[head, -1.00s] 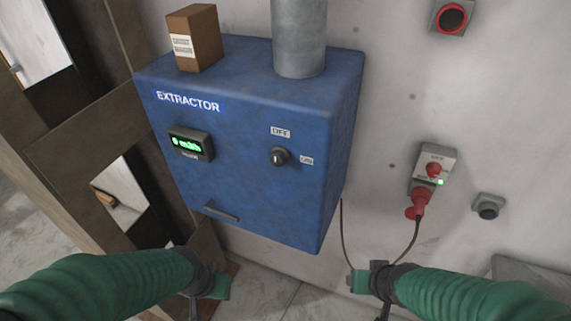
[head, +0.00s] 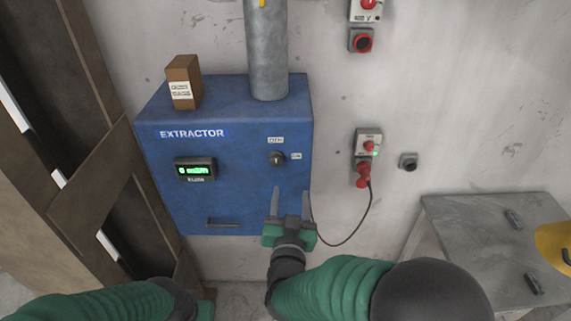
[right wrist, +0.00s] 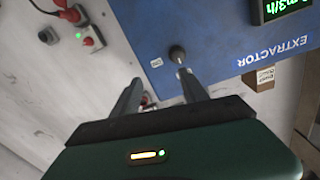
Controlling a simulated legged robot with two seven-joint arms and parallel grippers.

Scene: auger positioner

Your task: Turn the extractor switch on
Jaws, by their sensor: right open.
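The blue extractor box (head: 240,200) hangs on the wall and bears the word EXTRACTOR. Its dark rotary switch (head: 277,158) is on the right of the front face, with an OFF label above and an ON label to its right. The knob's exact setting is too small to tell. The display (head: 195,169) is lit green. My right gripper (head: 290,191) is open and empty, below the switch and apart from it. In the right wrist view the switch (right wrist: 177,54) shows just beyond the open fingers (right wrist: 159,78). My left gripper (head: 205,308) is mostly hidden at the bottom edge.
A small brown box (head: 184,84) stands on the extractor beside a grey pipe (head: 268,50). A red plug and socket (head: 364,172) with a hanging cable are to the right. A grey table (head: 480,240) with a yellow object (head: 556,248) stands at lower right. Wooden framing is at left.

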